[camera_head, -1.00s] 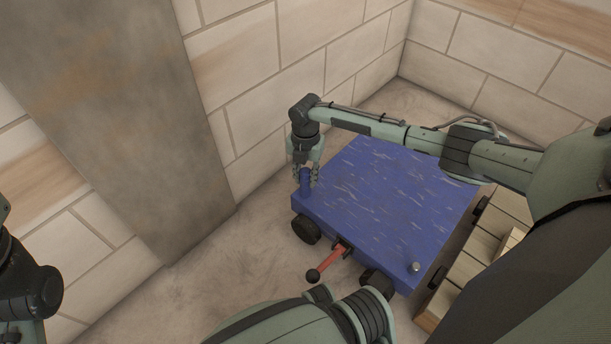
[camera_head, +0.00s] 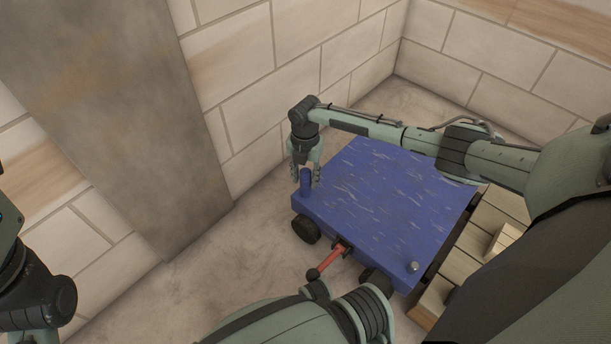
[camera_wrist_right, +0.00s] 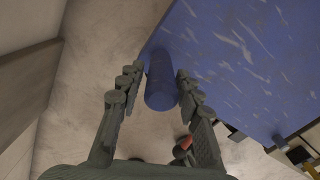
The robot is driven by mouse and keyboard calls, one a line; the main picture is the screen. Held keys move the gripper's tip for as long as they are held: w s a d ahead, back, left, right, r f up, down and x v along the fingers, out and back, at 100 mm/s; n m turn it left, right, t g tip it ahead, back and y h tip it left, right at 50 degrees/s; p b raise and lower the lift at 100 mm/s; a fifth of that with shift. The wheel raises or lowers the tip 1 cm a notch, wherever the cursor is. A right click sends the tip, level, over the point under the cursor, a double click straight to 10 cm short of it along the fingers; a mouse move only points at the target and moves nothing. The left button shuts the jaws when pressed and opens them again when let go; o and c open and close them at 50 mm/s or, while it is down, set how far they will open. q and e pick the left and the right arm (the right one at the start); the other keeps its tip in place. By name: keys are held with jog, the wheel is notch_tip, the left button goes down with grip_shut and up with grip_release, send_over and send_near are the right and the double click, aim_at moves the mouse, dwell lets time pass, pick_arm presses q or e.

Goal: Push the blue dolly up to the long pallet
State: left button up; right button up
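The blue dolly (camera_head: 390,200) stands on the floor, with a scratched flat deck and black wheels. A blue upright post (camera_head: 306,181) rises from its near left corner. My right gripper (camera_head: 305,172) is at this post. In the right wrist view its spread fingers stand on both sides of the post (camera_wrist_right: 161,85), with a gap at the left finger. The long wooden pallet (camera_head: 462,262) lies along the dolly's right side. A thin dark gap shows between them; contact cannot be told. My right arm hides part of both. My left gripper is out of view.
A red lever (camera_head: 330,258) with a black knob sticks out of the dolly's near side. A small metal stud (camera_head: 413,267) stands on its near right corner. A grey pillar (camera_head: 125,120) and block walls stand behind. The floor left of the dolly is clear.

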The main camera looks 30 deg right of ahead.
jog(key=shift+o, duration=0.5)
jog(key=shift+r, duration=0.3)
notch_tip(320, 180, up, 12)
jog(key=shift+f, duration=0.25)
dwell(0.5)
